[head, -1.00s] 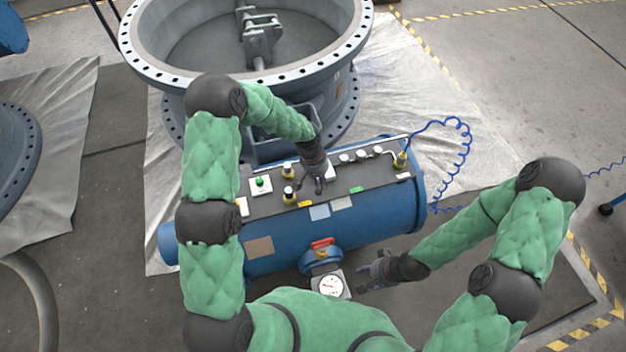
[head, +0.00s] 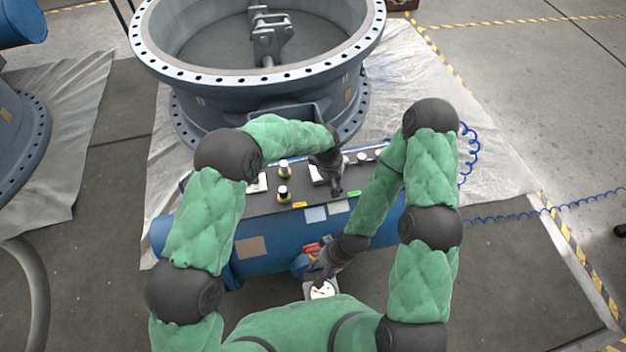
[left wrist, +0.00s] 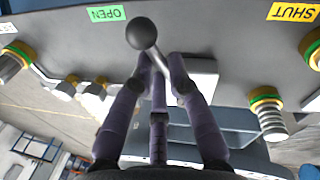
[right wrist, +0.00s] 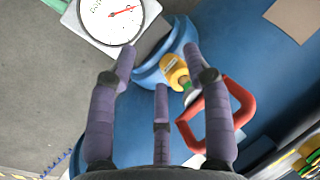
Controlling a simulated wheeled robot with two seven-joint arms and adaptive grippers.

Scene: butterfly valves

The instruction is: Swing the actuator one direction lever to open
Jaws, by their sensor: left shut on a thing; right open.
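The direction lever (left wrist: 163,58) shows in the left wrist view as a metal rod with a black ball knob. The knob lies nearer the green OPEN label (left wrist: 106,13) than the yellow SHUT label (left wrist: 293,11). My left gripper (left wrist: 160,68) is shut on the rod just below the knob. In the head view my left gripper (head: 335,188) is over the top panel of the blue actuator (head: 200,232) and hides most of the lever. My right gripper (right wrist: 159,55) is open, its fingers spread near a red handle (right wrist: 243,103) and yellow fitting (right wrist: 174,72) on the actuator's front.
A white dial gauge (right wrist: 112,18) sits beside my right gripper; it also shows in the head view (head: 321,290). Yellow-ringed fittings (head: 283,190) stand on the panel. A large flanged valve (head: 250,95) stands behind.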

